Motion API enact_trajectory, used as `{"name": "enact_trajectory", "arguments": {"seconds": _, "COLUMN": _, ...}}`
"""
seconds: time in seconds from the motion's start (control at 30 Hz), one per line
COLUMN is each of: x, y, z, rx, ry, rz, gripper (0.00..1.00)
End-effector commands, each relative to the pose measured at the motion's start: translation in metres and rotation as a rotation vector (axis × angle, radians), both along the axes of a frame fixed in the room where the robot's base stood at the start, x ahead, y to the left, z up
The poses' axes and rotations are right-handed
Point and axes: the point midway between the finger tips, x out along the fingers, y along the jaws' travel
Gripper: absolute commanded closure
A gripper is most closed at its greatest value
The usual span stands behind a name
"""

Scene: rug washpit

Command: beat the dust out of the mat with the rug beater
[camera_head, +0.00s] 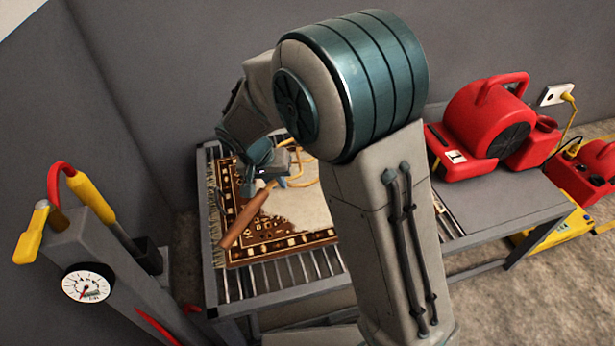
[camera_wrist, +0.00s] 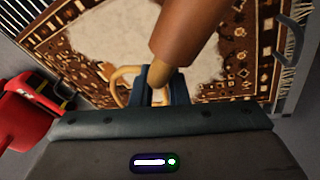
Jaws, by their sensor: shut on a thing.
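The mat (camera_head: 237,237) lies flat on a slatted metal table. It has a brown and cream patterned border, fringed ends and a pale, dusty-looking middle; it fills much of the wrist view (camera_wrist: 120,45). My gripper (camera_head: 283,175) is over the mat and shut on the rug beater. The beater's brown wooden handle (camera_head: 246,216) slants toward the front left in the head view and shows large in the wrist view (camera_wrist: 190,35). Its yellowish looped head (camera_head: 305,169) is partly hidden behind my arm, and a loop also shows beyond my fingers (camera_wrist: 157,88) in the wrist view.
A red blower (camera_head: 487,125) stands on the table's solid right part (camera_head: 500,205). A post with a round gauge (camera_head: 88,283) and a red and yellow hose handle stands at the front left. Grey walls close off the back and left. My arm hides the table's middle.

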Motion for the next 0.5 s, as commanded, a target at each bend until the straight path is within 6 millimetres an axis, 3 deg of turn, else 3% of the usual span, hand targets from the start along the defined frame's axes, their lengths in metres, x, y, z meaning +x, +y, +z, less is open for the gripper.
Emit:
{"name": "enact_trajectory", "arguments": {"seconds": 0.03, "x": -0.005, "y": 0.017, "z": 0.005, "rx": 0.007, "ry": -0.015, "rz": 0.004, "gripper": 1.00}}
{"name": "enact_trajectory", "arguments": {"seconds": 0.2, "x": -0.018, "y": 0.055, "z": 0.013, "rx": 0.026, "ry": -0.050, "rz": -0.006, "gripper": 1.00}}
{"name": "enact_trajectory", "arguments": {"seconds": 0.5, "x": -0.027, "y": 0.077, "z": 0.014, "rx": 0.040, "ry": -0.072, "rz": -0.018, "gripper": 1.00}}
